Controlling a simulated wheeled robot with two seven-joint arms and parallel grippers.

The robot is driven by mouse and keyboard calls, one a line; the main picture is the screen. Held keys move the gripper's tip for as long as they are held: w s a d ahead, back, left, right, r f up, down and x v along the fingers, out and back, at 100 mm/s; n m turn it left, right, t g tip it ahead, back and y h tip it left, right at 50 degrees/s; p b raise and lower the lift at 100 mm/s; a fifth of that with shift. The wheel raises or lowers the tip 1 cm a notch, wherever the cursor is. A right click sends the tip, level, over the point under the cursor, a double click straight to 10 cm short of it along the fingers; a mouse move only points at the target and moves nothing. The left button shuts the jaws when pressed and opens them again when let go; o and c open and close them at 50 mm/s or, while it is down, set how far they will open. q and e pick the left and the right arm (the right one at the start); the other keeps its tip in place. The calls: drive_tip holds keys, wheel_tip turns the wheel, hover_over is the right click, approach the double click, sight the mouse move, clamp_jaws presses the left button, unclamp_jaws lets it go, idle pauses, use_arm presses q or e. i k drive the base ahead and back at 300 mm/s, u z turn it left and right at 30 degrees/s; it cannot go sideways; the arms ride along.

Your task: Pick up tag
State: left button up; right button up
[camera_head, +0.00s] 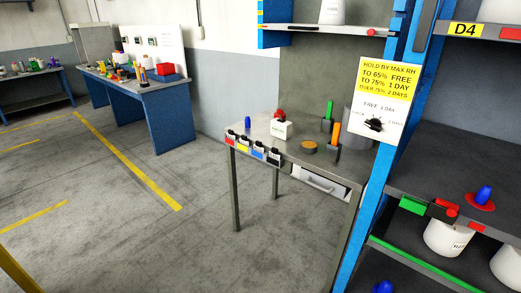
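I cannot tell which tag the task means. Neither of my grippers is in view.
The grey table (310,166) holds a white box with a red knob (281,126), a tan disc (309,147) and colored upright pieces. A blue shelf post (391,130) and a hanging sign (382,98) stand to its right. Open floor (120,220) lies left.

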sight(258, 147)
drive_tip(key=u, duration=0.3)
drive_tip(key=i, duration=1.35)
drive_tip(key=z, duration=0.4)
drive_tip(key=i, duration=1.25)
drive_tip(key=z, duration=0.55)
